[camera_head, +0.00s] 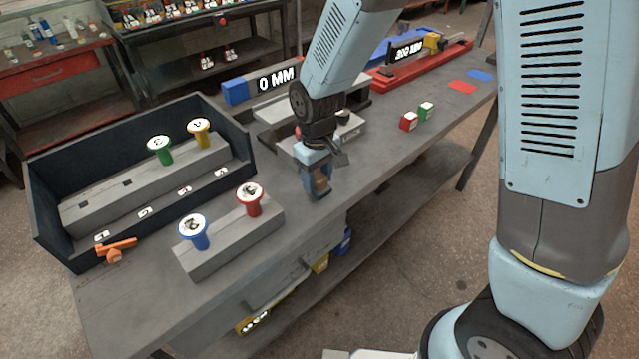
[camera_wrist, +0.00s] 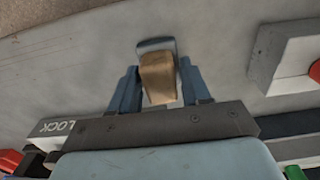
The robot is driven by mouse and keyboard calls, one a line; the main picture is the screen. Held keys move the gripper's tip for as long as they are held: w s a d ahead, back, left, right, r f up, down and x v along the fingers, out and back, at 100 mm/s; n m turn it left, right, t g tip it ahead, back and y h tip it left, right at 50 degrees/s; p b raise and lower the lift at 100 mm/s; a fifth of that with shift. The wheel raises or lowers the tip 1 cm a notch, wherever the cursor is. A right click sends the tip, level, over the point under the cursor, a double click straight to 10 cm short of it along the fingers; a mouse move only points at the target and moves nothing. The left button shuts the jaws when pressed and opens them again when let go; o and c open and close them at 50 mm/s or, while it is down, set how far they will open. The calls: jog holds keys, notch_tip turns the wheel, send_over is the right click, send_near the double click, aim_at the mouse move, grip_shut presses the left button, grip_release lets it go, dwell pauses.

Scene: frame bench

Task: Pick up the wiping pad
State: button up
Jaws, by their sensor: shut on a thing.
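The wiping pad (camera_wrist: 158,80) shows in the wrist view as a tan block with a blue-grey end, between the two blue fingers of my gripper (camera_wrist: 158,88). My gripper is shut on it. In the head view my gripper (camera_head: 318,187) points down over the bench near its front edge, and the tan of the pad (camera_head: 321,181) shows between the fingers. The fingers hide part of the pad. I cannot tell whether it touches the bench top.
Left of my gripper, a grey block (camera_head: 228,243) holds a blue and a red peg. A dark open tray (camera_head: 45,215) stands farther left. A grey LOCK fixture (camera_head: 350,135) is close behind my gripper. Small red and green blocks (camera_head: 409,121) lie right on the bench (camera_head: 385,165).

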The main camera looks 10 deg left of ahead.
aim_at(317, 174)
jog(key=shift+r, duration=0.15)
jog(key=shift+r, duration=0.3)
notch_tip(317, 174, up, 2)
jog(key=shift+r, duration=0.25)
jog(key=s+d+r, duration=0.7)
jog(key=s+r, duration=0.2)
jog(key=s, duration=0.3)
jog(key=shift+d+r, duration=0.25)
jog(key=shift+r, duration=0.05)
